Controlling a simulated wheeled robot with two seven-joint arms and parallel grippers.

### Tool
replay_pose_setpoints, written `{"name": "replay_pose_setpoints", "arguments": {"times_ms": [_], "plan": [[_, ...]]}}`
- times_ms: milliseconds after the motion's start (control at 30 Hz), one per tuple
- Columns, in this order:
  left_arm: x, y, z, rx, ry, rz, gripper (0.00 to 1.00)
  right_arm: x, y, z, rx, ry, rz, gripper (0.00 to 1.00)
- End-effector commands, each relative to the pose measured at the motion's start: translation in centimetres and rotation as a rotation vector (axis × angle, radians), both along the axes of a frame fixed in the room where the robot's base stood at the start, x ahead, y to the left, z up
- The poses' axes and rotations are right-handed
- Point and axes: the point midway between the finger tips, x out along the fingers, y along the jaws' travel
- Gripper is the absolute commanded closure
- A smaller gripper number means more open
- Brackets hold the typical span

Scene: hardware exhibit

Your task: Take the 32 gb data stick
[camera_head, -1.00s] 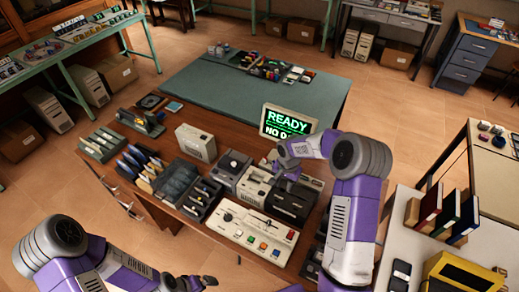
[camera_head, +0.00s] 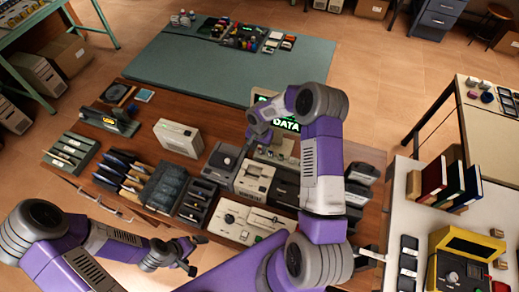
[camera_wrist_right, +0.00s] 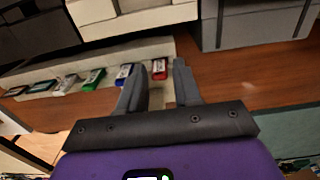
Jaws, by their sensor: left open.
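Several small sticks lie in a row on a pale ledge (camera_wrist_right: 170,48) in the right wrist view. They include a red one (camera_wrist_right: 160,70), a blue one (camera_wrist_right: 123,74), a green one (camera_wrist_right: 94,79) and a whitish one (camera_wrist_right: 65,84). Their labels are too small to read, so I cannot tell which is the 32 GB data stick. My right gripper (camera_wrist_right: 157,75) is open, its fingertips near the red and blue sticks, with the red one visible between them. In the head view its fingers are hard to make out beside the monitor. My left gripper (camera_head: 198,255) is open and empty at the lower left.
The wooden bench (camera_head: 150,145) carries grey devices, trays of folders (camera_head: 125,172) and a cream control panel (camera_head: 235,218). A monitor (camera_head: 283,124) shows green text, partly behind my right arm. A white table (camera_head: 408,205) with books (camera_head: 458,185) stands at right.

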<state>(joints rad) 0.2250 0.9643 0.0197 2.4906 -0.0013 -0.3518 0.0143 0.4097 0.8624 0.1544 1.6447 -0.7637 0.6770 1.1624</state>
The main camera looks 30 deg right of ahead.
Motion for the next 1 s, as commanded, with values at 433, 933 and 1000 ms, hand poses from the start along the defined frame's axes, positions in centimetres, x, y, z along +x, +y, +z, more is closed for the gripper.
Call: {"name": "replay_pose_setpoints", "arguments": {"times_ms": [433,933,1000], "plan": [[0.0,0.0,0.2,0.000,0.000,0.000,0.00,0.0,-0.1,-1.7,-0.002,-0.001,-0.002,0.73],[0.0,0.0,0.2,0.000,0.000,0.000,0.00,0.1,-0.2,-1.4,-0.002,-0.002,-0.002,1.00],[0.0,0.0,0.1,0.000,0.000,0.000,0.00,0.1,-0.2,-0.7,-0.003,-0.004,-0.002,1.00]]}}
